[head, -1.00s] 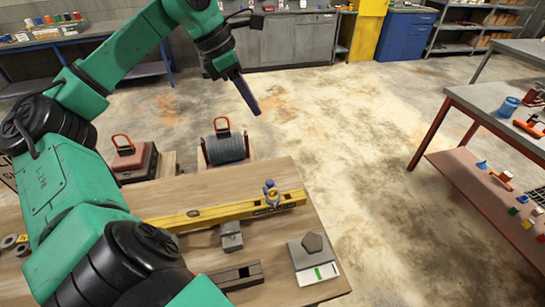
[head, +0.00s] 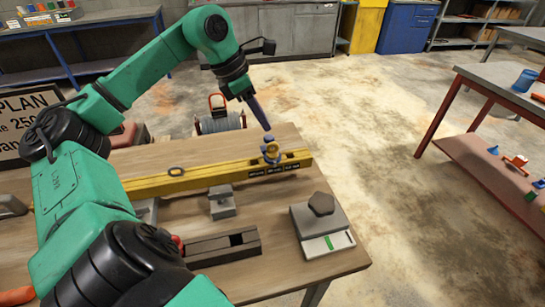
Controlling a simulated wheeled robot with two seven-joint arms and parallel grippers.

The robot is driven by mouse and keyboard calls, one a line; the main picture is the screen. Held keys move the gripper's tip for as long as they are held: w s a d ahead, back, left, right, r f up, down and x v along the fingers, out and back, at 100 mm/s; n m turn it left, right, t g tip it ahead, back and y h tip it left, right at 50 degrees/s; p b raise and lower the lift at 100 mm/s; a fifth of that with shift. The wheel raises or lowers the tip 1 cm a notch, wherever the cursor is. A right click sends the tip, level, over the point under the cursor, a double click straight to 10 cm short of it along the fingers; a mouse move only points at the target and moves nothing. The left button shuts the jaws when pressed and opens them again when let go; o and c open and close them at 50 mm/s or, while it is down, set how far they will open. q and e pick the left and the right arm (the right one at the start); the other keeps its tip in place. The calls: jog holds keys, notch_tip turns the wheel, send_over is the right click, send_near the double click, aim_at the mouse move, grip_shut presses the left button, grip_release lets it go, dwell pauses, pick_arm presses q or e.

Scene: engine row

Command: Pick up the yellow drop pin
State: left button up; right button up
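A small yellow piece (head: 272,153), which looks like the yellow drop pin, stands with a blue-grey part near the right end of a long yellow bar (head: 215,177) on the wooden table. Its lower end and how it sits in the bar are too small to make out. My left gripper (head: 266,129) points down with its dark fingers right above this piece. I cannot tell whether the fingertips touch it. The fingers show edge-on, so the gap between them is hidden. My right gripper is not in view.
On the table (head: 330,262) are a grey block (head: 222,203), a dark slotted block (head: 222,248) and a grey box with a dark hexagonal piece (head: 321,204). A cable reel (head: 219,123) stands behind the table. Open floor lies to the right.

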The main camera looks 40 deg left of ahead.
aim_at(272, 142)
pick_arm(q)
jog(key=x, duration=0.3)
jog(key=shift+w+f, duration=0.15)
jog(key=shift+f, duration=0.1)
notch_tip(272, 142, down, 3)
jog(key=shift+d+f+b, duration=0.15)
jog(key=shift+b, duration=0.65)
jog(key=shift+p+x, duration=0.65)
jog(key=shift+x, duration=0.25)
jog(key=shift+w+f, duration=0.25)
jog(key=shift+r, duration=0.1)
grip_shut()
